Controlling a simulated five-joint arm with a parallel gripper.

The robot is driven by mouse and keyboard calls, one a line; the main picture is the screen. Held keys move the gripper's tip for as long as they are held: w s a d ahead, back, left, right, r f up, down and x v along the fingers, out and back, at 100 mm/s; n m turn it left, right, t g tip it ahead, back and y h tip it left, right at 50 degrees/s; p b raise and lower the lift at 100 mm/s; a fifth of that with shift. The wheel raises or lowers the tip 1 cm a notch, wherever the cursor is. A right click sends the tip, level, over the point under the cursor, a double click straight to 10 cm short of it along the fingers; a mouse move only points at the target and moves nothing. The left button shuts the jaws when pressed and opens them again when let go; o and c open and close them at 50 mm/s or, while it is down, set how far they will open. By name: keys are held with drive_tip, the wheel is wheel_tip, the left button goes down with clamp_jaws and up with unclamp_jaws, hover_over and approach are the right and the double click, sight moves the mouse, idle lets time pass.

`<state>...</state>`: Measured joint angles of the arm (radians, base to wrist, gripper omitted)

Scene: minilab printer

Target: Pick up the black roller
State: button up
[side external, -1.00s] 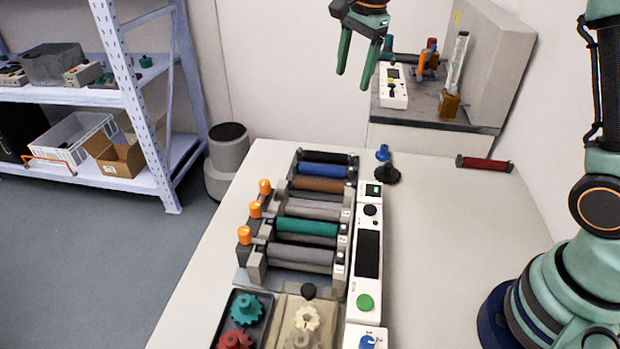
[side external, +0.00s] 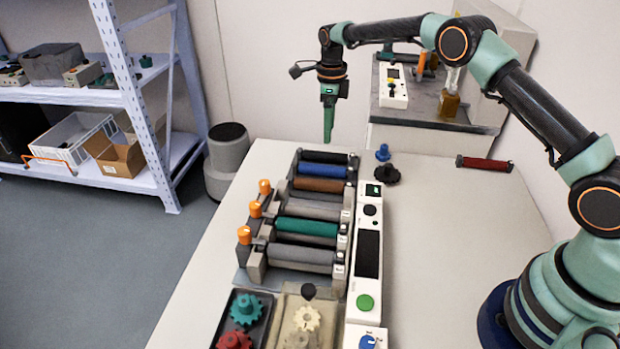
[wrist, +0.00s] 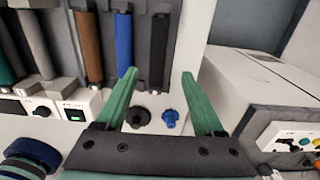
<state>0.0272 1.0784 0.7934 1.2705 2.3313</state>
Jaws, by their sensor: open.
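The black roller (side external: 325,157) lies at the far end of the roller rack, behind the blue roller (side external: 322,170) and the brown roller (side external: 318,185). In the wrist view the black roller (wrist: 159,50) stands as the rightmost of the rollers, beside the blue roller (wrist: 123,48). My gripper (side external: 328,140) points down above the far end of the rack, close over the black roller in the side view. In the wrist view my gripper (wrist: 160,75) has its two green fingers apart with nothing between the tips. It is not touching the roller as far as I can see.
A black gear (side external: 386,175) and a blue knob (side external: 383,153) stand right of the rack. A white control panel (side external: 368,235) runs along the rack's right side. A red roller (side external: 484,163) lies on the table's far right. The right tabletop is mostly clear.

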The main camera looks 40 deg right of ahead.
sight(326, 157)
drive_tip(key=shift+a+f, duration=0.15)
drive_tip(key=shift+f, duration=1.75)
drive_tip(key=shift+a+f, duration=0.15)
drive_tip(key=shift+f, duration=1.75)
clamp_jaws()
